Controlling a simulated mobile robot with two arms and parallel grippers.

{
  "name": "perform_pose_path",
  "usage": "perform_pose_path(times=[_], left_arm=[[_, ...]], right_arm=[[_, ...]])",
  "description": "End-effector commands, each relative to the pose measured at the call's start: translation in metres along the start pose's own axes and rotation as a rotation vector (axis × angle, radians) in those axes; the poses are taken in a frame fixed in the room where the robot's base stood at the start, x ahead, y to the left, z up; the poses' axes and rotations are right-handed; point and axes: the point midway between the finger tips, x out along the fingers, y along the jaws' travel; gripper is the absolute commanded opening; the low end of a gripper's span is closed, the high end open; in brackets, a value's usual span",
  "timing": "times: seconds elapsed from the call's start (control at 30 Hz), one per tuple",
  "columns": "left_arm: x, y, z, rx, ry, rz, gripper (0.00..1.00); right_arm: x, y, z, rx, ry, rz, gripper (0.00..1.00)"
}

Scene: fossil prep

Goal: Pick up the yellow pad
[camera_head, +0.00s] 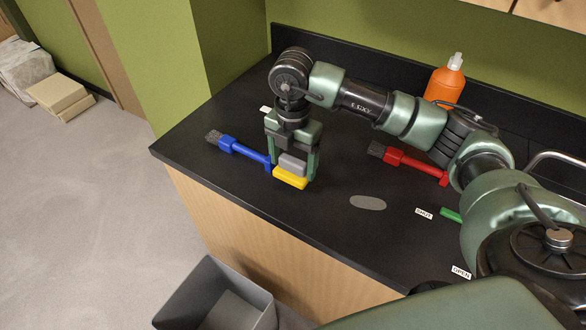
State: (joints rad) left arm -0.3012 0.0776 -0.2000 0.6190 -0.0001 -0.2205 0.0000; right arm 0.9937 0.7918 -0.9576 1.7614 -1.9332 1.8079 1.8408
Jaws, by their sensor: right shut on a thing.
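The yellow pad (290,178) is a small yellow block with a grey upper part, near the left part of the black counter. My right gripper (291,172) points down over it, with one finger on each side, and is shut on it. I cannot tell whether the pad touches the counter or is slightly above it. My left gripper is not in view.
A blue brush (238,149) lies just left of the gripper. A red brush (405,161), an orange bottle (445,83), a grey oval (368,202) and a green item (451,214) are on the counter (330,230). A grey bin (215,298) stands below the front edge.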

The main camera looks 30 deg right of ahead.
Motion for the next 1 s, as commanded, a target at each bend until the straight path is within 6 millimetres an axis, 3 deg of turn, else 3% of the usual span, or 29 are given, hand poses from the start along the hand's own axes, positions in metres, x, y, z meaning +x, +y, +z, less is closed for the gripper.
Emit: perform_pose_path(times=[0.33,0.5,0.7,1.0], left_arm=[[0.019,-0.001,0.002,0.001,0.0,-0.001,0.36],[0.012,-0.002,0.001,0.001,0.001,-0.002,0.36],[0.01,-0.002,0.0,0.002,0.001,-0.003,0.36],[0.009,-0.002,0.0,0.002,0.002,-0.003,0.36]], right_arm=[[-0.091,0.002,0.0,0.0,-0.004,0.009,0.36],[-0.135,0.001,0.001,0.002,-0.005,0.006,0.36],[-0.163,0.0,0.001,0.001,-0.003,0.003,0.36],[-0.175,0.0,0.0,0.001,0.0,0.0,0.36]])
